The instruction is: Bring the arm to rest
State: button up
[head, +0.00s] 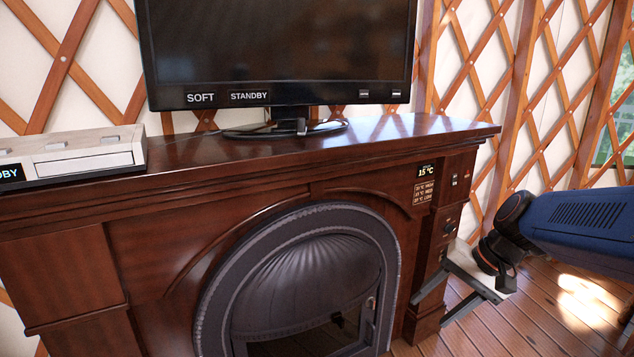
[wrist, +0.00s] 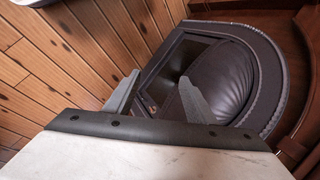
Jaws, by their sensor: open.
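My gripper (head: 430,312) is at the right of the head view, in front of the right side of the dark wooden fireplace cabinet (head: 150,270). Its two grey fingers are spread apart with nothing between them. My blue arm (head: 585,220) reaches in from the right edge. In the wrist view my gripper (wrist: 158,77) shows open fingers pointing toward the dark arched fireplace door (wrist: 227,80). The door also shows in the head view (head: 310,275). I cannot tell how close the fingertips are to the cabinet.
A television (head: 280,45) reading "SOFT" and "STANDBY" stands on the cabinet top. A pale box (head: 85,160) sits at the left end. A small panel reading 15 °C (head: 426,172) is on the cabinet's right front. Plank floor (wrist: 50,65) lies beside the cabinet.

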jog(key=s+d+n+t+h, duration=0.1)
jog(key=s+d+n+h, duration=0.1)
jog(key=s, duration=0.5)
jog(key=s+d+f+n+t+h, duration=0.1)
jog(key=s+d+n+h, duration=0.1)
jog(key=s, duration=0.5)
jog(key=shift+n+h, duration=0.5)
jog(key=shift+n, duration=0.2)
jog(key=shift+s+f, duration=0.1)
